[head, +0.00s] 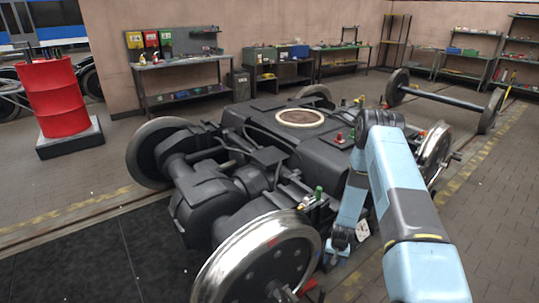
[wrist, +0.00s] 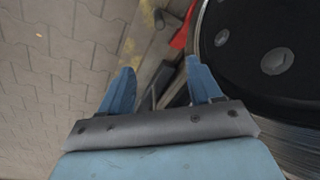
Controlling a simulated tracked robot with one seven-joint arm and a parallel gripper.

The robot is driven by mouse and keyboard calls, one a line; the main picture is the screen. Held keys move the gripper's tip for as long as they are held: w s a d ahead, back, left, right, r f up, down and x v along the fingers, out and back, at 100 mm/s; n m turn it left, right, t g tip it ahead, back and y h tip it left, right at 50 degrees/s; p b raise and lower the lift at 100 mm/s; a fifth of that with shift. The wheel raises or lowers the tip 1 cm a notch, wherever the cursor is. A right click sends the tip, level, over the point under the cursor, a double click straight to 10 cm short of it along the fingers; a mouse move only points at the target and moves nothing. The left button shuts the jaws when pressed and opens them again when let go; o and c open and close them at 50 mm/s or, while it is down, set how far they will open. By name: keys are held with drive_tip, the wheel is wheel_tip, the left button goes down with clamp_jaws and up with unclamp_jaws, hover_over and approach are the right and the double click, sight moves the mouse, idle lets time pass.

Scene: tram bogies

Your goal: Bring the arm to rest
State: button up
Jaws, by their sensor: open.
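My light blue arm (head: 400,190) reaches forward from the lower right of the head view, then bends down beside the dark tram bogie (head: 290,150). My gripper (head: 335,258) points down near the bogie's near wheel (head: 262,262), partly hidden in the head view. In the wrist view my gripper (wrist: 160,82) has its two blue fingers apart, with nothing held between them. A dark wheel (wrist: 262,45) fills the right of that view, close beside the right finger; I cannot tell whether they touch.
Brick paving (wrist: 60,60) lies left of the fingers. A red part (wrist: 183,27) lies beyond them, by the wheel. A red drum (head: 52,98) stands far left, benches (head: 185,75) along the wall, and a loose wheelset (head: 445,98) at the back right. Paving at the right is clear.

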drive_tip(key=w+a+r+n+t, duration=0.1)
drive_tip(key=w+r, duration=0.1)
drive_tip(key=r, duration=1.6)
drive_tip(key=w+a+r+t, duration=0.1)
drive_tip(key=w+r, duration=0.1)
drive_tip(key=r, duration=1.5)
drive_tip(key=s+a+r+n, duration=0.1)
drive_tip(key=s+r, duration=0.4)
drive_tip(key=r, duration=0.5)
drive_tip(key=s+a+r, duration=0.1)
drive_tip(key=s+r, duration=0.4)
drive_tip(key=r, duration=0.5)
drive_tip(key=s+r+t, duration=0.1)
drive_tip(key=s+r, duration=0.3)
drive_tip(key=s, duration=0.4)
drive_tip(key=s+r, duration=0.5)
drive_tip(key=s, duration=0.4)
drive_tip(key=s+r+n+t, duration=0.1)
drive_tip(key=s+r, duration=0.4)
drive_tip(key=s, duration=0.4)
drive_tip(key=shift+s+a+r+t, duration=0.15)
drive_tip(key=shift+s+a+t, duration=0.05)
drive_tip(key=shift+t, duration=0.1)
